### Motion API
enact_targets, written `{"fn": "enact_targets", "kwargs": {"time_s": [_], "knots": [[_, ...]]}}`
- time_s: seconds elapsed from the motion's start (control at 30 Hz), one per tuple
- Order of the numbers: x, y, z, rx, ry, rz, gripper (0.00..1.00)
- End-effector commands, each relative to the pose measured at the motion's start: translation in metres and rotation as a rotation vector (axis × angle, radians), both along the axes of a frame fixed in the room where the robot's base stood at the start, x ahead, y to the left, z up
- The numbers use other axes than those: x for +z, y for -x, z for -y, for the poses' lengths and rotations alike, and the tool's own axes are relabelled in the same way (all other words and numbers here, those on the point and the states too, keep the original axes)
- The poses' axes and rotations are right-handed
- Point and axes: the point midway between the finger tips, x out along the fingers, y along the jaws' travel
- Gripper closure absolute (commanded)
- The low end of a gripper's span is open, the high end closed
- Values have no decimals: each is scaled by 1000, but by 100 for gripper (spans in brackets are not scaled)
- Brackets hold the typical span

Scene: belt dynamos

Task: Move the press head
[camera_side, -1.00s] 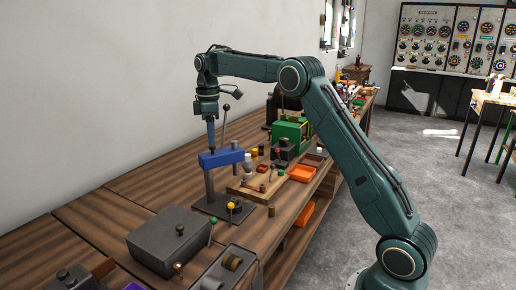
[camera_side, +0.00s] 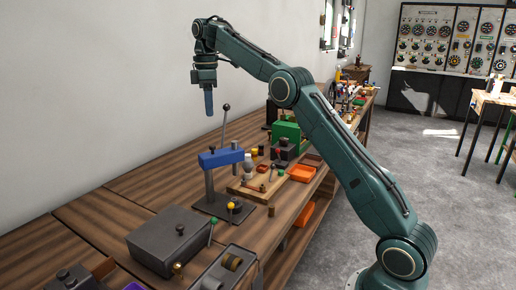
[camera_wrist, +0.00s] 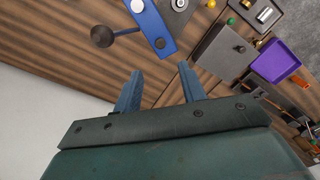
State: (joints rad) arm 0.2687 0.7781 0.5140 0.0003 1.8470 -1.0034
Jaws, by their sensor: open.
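The press has a blue head (camera_side: 221,157) on an upright grey column (camera_side: 209,184) above a dark base plate (camera_side: 224,207). Its lever with a dark ball knob (camera_side: 226,107) stands up, leaning slightly right. The blue head (camera_wrist: 154,27) also shows at the top of the wrist view, with the knob (camera_wrist: 102,36) to its left. My gripper (camera_side: 209,103) hangs above the head and slightly left of it in the side view, apart from it. In the wrist view my gripper (camera_wrist: 160,70) has its two blue fingers spread with nothing between them.
A grey lidded box (camera_side: 168,240) stands in front of the press. Green and yellow knobs stand near the base plate. A wooden board (camera_side: 256,186) with small parts, an orange tray (camera_side: 301,173) and a green machine (camera_side: 288,133) lie beyond. A purple tray (camera_wrist: 276,60) shows in the wrist view.

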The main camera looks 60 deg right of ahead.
Motion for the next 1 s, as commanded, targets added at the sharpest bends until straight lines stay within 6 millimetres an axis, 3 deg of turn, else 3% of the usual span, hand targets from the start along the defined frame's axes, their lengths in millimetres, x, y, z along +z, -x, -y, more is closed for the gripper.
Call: {"fn": "enact_targets", "kwargs": {"time_s": [0.77, 1.0], "knots": [[10, 2, -1, -3, 1, 2, 59], [24, 11, -11, -36, 6, 26, 59]]}}
